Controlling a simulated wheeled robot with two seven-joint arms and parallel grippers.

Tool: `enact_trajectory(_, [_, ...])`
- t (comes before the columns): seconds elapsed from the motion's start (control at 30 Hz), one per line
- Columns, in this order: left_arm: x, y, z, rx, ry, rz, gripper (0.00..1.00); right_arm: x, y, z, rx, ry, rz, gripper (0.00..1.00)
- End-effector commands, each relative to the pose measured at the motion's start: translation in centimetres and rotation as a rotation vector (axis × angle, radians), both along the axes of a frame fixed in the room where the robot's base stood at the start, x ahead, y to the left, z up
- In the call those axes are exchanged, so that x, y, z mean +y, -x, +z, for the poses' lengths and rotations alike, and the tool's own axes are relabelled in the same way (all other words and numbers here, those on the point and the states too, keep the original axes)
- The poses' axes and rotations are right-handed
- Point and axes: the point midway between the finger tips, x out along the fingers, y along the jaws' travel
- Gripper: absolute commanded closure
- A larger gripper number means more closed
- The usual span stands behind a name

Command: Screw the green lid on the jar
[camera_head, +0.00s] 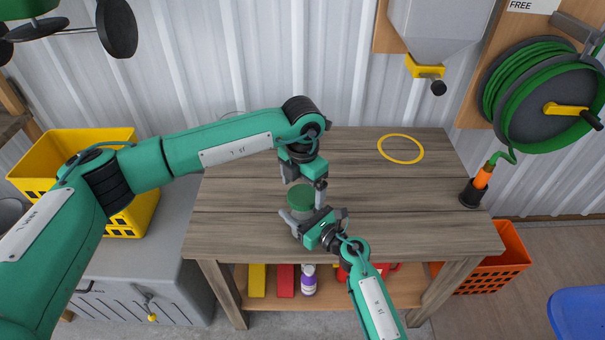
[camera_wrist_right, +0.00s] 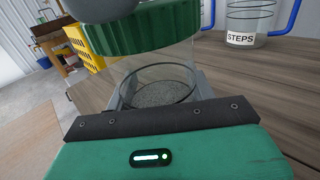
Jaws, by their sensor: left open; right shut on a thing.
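The green lid (camera_head: 302,200) sits at the mouth of the glass jar (camera_wrist_right: 158,75) on the wooden table; how far it is threaded cannot be told. In the right wrist view the ribbed lid (camera_wrist_right: 145,28) is above the clear glass, with dark grey matter at the jar's bottom. My right gripper (camera_head: 297,222) is shut around the lower jar from the near side. My left gripper (camera_head: 304,186) points down over the lid with its fingers apart; whether they touch the lid is unclear. The jar is mostly hidden in the head view.
The table (camera_head: 400,215) has free room right of the jar. A yellow ring (camera_head: 423,150) lies at the back right. A black-based orange nozzle (camera_head: 480,180) stands at the right edge. A clear vessel labelled STEPS (camera_wrist_right: 245,22) shows in the wrist view.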

Motion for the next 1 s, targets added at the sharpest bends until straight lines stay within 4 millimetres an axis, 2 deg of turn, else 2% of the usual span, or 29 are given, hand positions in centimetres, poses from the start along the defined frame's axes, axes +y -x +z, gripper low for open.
enact_trajectory(0.2, [0.0, 0.0, -1.6, -0.001, -0.001, 0.000, 0.11, 0.0, 0.0, 0.0, 0.000, 0.000, 0.000, 1.00])
enact_trajectory(0.47, [0.0, 0.0, -1.7, -0.001, -0.001, -0.001, 0.11, 0.0, 0.0, 0.0, 0.000, 0.000, 0.000, 1.00])
enact_trajectory(0.53, [0.0, 0.0, -1.7, -0.001, -0.001, -0.001, 0.19, 0.0, 0.0, 0.0, 0.000, 0.000, 0.000, 1.00])
enact_trajectory(0.73, [0.0, 0.0, -1.7, -0.001, -0.001, -0.001, 0.58, 0.0, 0.0, 0.0, 0.000, 0.000, 0.000, 1.00])
enact_trajectory(0.77, [0.0, 0.0, -1.7, -0.001, -0.001, -0.001, 0.61, 0.0, 0.0, 0.0, 0.000, 0.000, 0.000, 1.00])
enact_trajectory(1.0, [0.0, 0.0, -1.7, -0.001, -0.001, -0.004, 0.61, 0.0, 0.0, 0.0, 0.000, 0.000, 0.000, 1.00])
